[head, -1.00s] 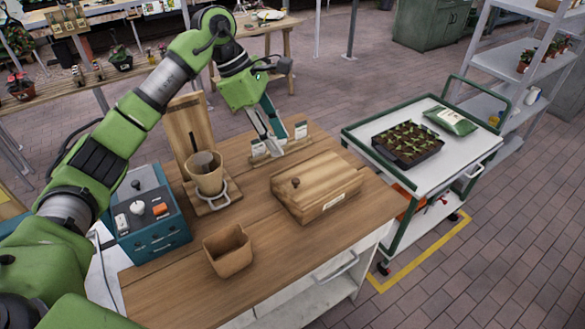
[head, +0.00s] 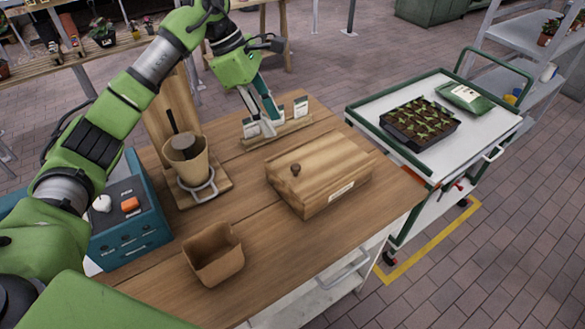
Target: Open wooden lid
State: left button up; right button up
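A wooden box with a closed wooden lid (head: 325,165) sits on the wooden table, right of the middle. The lid has a small dark knob (head: 295,169) near its left end, and a pale label (head: 341,190) is on the box's front. My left gripper (head: 265,126) hangs from above, behind and left of the box, close to a small wooden rack of white packets. It is apart from the lid. Its fingers point down and partly overlap the packets, so their gap is unclear. My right gripper is not in view.
A wooden stand holds a brown pot (head: 186,160) left of the box. An empty brown container (head: 213,254) stands in front. A teal control box (head: 130,222) is at left. A cart (head: 401,160) with a seedling tray (head: 420,122) stands right. Table in front of the lid box is clear.

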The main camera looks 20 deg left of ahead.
pick_arm(q)
jog(key=p, duration=0.5)
send_near(295, 166)
jog(key=x, duration=0.7)
jog(key=shift+d+f, duration=0.1)
jog(key=shift+f, duration=0.05)
jog(key=shift+d+f, duration=0.15)
jog(key=shift+f, duration=0.35)
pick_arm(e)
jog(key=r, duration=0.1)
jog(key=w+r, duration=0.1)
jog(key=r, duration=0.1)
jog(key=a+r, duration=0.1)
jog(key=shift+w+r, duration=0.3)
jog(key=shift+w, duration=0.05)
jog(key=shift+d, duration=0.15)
pick_arm(q)
jog(key=shift+w, duration=0.1)
grip_shut()
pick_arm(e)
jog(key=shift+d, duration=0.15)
